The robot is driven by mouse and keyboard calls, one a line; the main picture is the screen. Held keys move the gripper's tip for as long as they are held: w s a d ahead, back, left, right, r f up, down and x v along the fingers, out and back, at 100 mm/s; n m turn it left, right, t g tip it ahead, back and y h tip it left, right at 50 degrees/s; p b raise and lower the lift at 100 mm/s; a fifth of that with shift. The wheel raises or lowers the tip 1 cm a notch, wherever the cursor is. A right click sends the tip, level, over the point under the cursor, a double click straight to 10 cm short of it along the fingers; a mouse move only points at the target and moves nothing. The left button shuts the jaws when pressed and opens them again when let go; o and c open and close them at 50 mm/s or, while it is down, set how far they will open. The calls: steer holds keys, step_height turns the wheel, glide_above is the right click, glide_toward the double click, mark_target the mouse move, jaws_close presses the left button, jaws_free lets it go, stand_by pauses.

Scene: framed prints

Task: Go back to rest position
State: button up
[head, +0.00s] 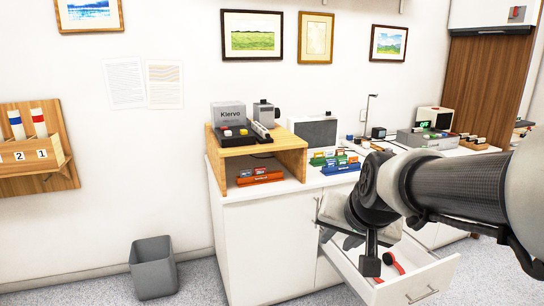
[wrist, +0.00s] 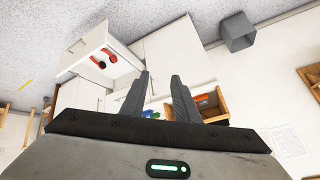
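My gripper (wrist: 161,80) shows in the wrist view with its two dark fingers apart and nothing between them. In the head view my arm reaches in from the right, and the gripper hangs in front of the white cabinet, partly over the open drawer (head: 434,279). The drawer also shows in the wrist view (wrist: 84,52), pulled out. A red and black object (head: 396,262) lies in it, partly hidden by my arm in the head view. The gripper's fingers are partly hidden by my wrist in the head view.
The white counter (head: 290,187) carries a wooden riser (head: 294,160), colored racks and small devices. A grey bin (head: 153,268) stands on the floor at left. A wooden wall rack (head: 60,165) hangs at far left. The floor between bin and cabinet is clear.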

steer(key=s+n+g+p, duration=0.15)
steer(key=s+n, duration=0.25)
steer(key=s, duration=1.3)
step_height(320, 180, up, 28)
steer(key=p, duration=2.6)
steer(key=shift+w+d+f+h, duration=0.15)
steer(key=shift+d+f+h, duration=0.05)
steer(key=shift+d+h, duration=0.15)
